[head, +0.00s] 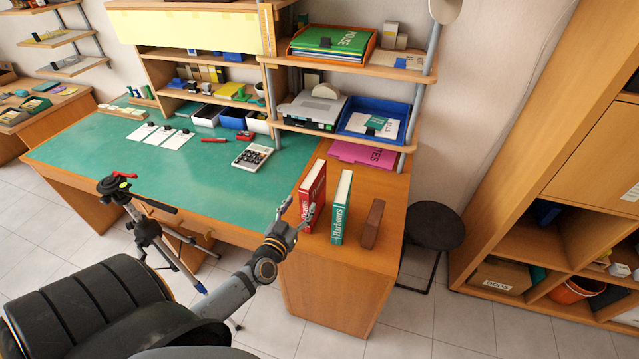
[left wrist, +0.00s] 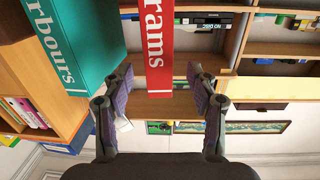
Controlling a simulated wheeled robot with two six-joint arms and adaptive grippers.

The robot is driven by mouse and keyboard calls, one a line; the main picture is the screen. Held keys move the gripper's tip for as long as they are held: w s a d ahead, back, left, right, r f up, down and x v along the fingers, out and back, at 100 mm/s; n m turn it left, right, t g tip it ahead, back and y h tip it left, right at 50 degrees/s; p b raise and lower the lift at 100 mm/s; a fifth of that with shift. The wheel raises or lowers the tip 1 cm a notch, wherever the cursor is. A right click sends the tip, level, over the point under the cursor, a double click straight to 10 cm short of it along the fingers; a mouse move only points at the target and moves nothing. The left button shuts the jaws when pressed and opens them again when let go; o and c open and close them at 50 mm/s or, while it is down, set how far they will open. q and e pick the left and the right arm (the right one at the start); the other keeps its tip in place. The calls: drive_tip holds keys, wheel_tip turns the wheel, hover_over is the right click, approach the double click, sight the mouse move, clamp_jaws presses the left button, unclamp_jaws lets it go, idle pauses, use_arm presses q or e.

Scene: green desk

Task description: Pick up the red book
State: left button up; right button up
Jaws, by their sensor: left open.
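The red book (head: 317,187) stands upright on the wooden end of the desk, left of a green book (head: 341,208). My left gripper (head: 297,210) is open at the red book's near, spine side. In the left wrist view, the red spine (left wrist: 158,45) lies between the two spread fingers of the left gripper (left wrist: 160,76), with gaps on both sides. The green book (left wrist: 82,45) is close beside the left finger there. My right gripper is not in view.
A brown block (head: 372,224) stands right of the green book. A calculator (head: 252,157) lies on the green desk top (head: 110,150). A tripod (head: 145,225) stands in front of the desk, and a black stool (head: 434,226) is to its right. Shelves rise behind.

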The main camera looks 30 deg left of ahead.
sight(303, 197)
use_arm(q)
drive_tip(key=shift+w+a+r, duration=0.15)
drive_tip(key=shift+w+r, duration=0.6)
drive_tip(key=shift+r, duration=0.1)
drive_tip(key=w, duration=0.3)
drive_tip(key=shift+w+a, duration=0.3)
drive_tip(key=shift+w, duration=0.05)
drive_tip(key=shift+w+f, duration=0.1)
drive_tip(key=shift+w, duration=0.15)
drive_tip(key=w, duration=0.1)
drive_tip(key=w+b, duration=0.1)
drive_tip(key=w, duration=0.3)
drive_tip(key=shift+a, duration=0.4)
drive_tip(key=shift+r, duration=0.25)
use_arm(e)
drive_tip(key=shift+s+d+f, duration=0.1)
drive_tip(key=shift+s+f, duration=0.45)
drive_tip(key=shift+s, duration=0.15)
use_arm(q)
drive_tip(key=shift+s, duration=0.1)
drive_tip(key=shift+c, duration=1)
clamp_jaws()
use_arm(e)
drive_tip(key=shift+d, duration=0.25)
